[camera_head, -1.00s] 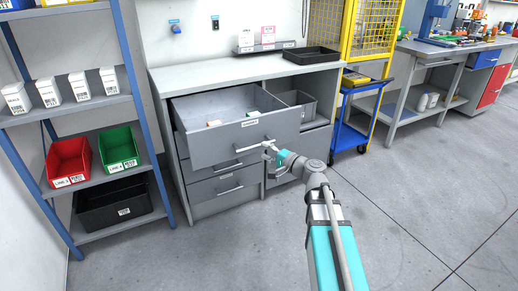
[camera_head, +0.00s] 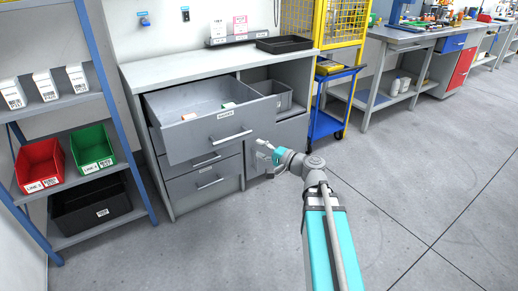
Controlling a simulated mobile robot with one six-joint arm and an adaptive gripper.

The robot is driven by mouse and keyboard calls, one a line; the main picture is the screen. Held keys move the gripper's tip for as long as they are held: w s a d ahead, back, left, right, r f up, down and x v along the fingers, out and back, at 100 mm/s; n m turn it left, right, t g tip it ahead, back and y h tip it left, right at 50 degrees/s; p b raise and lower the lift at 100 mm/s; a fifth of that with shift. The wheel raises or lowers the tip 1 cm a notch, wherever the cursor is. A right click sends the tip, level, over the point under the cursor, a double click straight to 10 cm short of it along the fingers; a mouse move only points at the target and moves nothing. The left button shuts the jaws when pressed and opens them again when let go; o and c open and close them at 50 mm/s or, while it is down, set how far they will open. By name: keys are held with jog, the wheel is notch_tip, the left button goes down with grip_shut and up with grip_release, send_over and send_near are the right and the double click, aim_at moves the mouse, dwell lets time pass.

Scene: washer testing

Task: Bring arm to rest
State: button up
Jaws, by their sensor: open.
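My gripper (camera_head: 264,150) is open and empty at the end of my arm, in the middle of the head view. It is apart from the drawer handle, to the right of it. The top drawer (camera_head: 195,151) of the grey cabinet (camera_head: 185,71) stands pulled out. Its handle (camera_head: 232,137) runs across its front. A few small items lie inside the drawer. The two lower drawers (camera_head: 205,167) are shut.
A blue and grey shelf (camera_head: 65,105) with red (camera_head: 40,164), green (camera_head: 92,148) and black (camera_head: 92,202) bins stands at the left. A blue cart (camera_head: 325,123) stands beside the cabinet. The grey floor at the right is clear.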

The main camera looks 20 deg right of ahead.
jog(key=s+a+f+n+g+h, duration=0.2)
jog(key=s+a+f+n+g, duration=0.35)
jog(key=a+f+g, duration=0.45)
jog(key=s+d+f+n+g+h, duration=0.4)
jog(key=s+f+n+h, duration=0.1)
jog(key=s+f+h, duration=0.4)
notch_tip(320, 180, up, 38)
jog(key=p, duration=3.7)
jog(key=shift+p, duration=0.35)
jog(key=shift+a, duration=0.1)
dwell(0.4)
